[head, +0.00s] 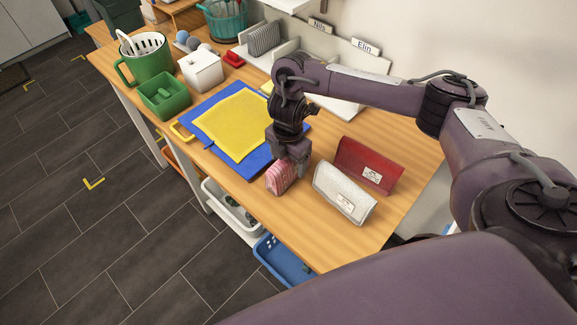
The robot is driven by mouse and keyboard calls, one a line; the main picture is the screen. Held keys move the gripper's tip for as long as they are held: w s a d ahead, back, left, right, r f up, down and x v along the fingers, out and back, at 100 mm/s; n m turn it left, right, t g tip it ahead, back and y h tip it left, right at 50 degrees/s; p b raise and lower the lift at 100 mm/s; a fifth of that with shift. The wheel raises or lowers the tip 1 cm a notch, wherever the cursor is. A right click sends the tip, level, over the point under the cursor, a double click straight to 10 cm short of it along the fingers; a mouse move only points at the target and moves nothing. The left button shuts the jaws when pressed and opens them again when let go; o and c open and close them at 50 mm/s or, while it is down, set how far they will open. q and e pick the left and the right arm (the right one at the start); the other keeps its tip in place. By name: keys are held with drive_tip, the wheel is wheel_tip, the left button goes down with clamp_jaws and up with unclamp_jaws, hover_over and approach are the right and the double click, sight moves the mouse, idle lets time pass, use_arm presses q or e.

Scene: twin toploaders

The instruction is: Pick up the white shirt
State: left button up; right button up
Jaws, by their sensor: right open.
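No spread-out white shirt can be made out. A white folded item with a small label (345,193) stands near the front right of the wooden table (340,245); I cannot tell whether it is a shirt. A dark red folded item with a similar label (369,164) stands just behind it. My right gripper (290,172) points down, open, to the left of the white item and apart from it. It is right at a small pink striped item (279,179), partly covering it; I cannot tell whether they touch. My left gripper is not in view.
A yellow cloth (233,122) lies on a blue board (253,165) at the table's middle. Green containers (166,97), a white box (201,70) and a name-labelled rack (300,50) stand farther back. Bins, one blue (283,262), sit below the front edge.

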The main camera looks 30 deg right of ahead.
wheel_tip(320, 180, down, 3)
drive_tip(key=shift+d+f+b, duration=0.1)
drive_tip(key=shift+d+b, duration=0.05)
drive_tip(key=shift+b, duration=0.25)
drive_tip(key=c, duration=1.2)
